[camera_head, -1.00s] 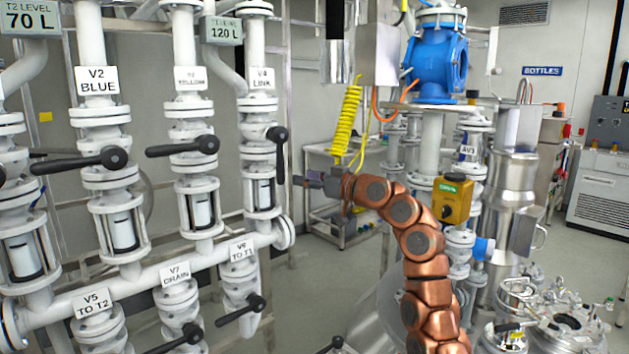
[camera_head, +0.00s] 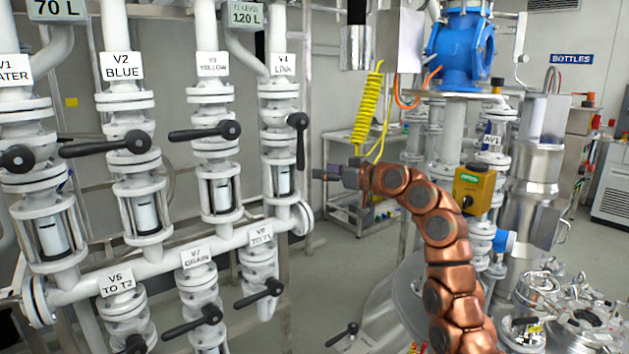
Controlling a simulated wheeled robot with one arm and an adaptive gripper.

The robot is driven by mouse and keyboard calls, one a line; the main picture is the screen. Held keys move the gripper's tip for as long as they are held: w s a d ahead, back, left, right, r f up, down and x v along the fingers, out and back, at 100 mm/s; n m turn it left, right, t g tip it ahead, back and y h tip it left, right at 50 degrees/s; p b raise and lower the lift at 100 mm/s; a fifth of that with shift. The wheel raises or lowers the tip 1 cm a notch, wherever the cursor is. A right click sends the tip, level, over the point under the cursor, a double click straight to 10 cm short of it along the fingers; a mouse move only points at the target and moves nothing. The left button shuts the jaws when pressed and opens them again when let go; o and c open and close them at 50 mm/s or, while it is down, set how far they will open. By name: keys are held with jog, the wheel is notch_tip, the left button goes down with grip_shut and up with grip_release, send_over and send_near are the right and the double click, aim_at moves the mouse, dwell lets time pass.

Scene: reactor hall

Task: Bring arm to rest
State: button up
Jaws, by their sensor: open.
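My copper-coloured arm (camera_head: 440,225) rises from the bottom of the view and bends over to the left. At its end my gripper (camera_head: 322,174) is open and empty. It points left toward the V4 valve and shows small from the side. A gap shows between the gripper and that handle. The V2 BLUE handle (camera_head: 105,146) and the V3 YELLOW handle (camera_head: 205,132) lie about level.
A yellow coiled hose (camera_head: 368,105) hangs behind. An orange control box (camera_head: 474,189) stands right of my arm. Steel vessel fittings (camera_head: 560,315) fill the lower right.

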jog(key=w+f+m+g+h, duration=0.3)
jog(key=w+f+h, duration=0.25)
jog(key=f, duration=0.35)
jog(key=s+d+f+m+g+h+p, duration=0.15)
jog(key=s+d+m+h, duration=0.35)
jog(key=s+d, duration=0.6)
jog(key=s+d+m+g+h+p, duration=0.1)
jog(key=s+d+g, duration=0.1)
jog(key=s, duration=0.9)
jog(key=s+d+m+g+h, duration=0.1)
jog(key=s+d+g, duration=0.1)
jog(key=s, duration=0.9)
jog(key=s+a+f+g, duration=0.1)
jog(key=s+f, duration=0.2)
jog(key=s, duration=0.8)
jog(key=s+a+f+g+p, duration=0.1)
jog(key=s+f, duration=0.3)
jog(key=s, duration=0.8)
jog(key=s+a+f+g, duration=0.1)
jog(key=s+f+g, duration=0.2)
jog(key=s, duration=0.9)
jog(key=shift+s+a+f+n, duration=0.2)
jog(key=shift+a+f+n, duration=0.1)
jog(key=shift+f, duration=0.1)
jog(key=shift+y, duration=0.25)
jog(key=shift+c, duration=0.7)
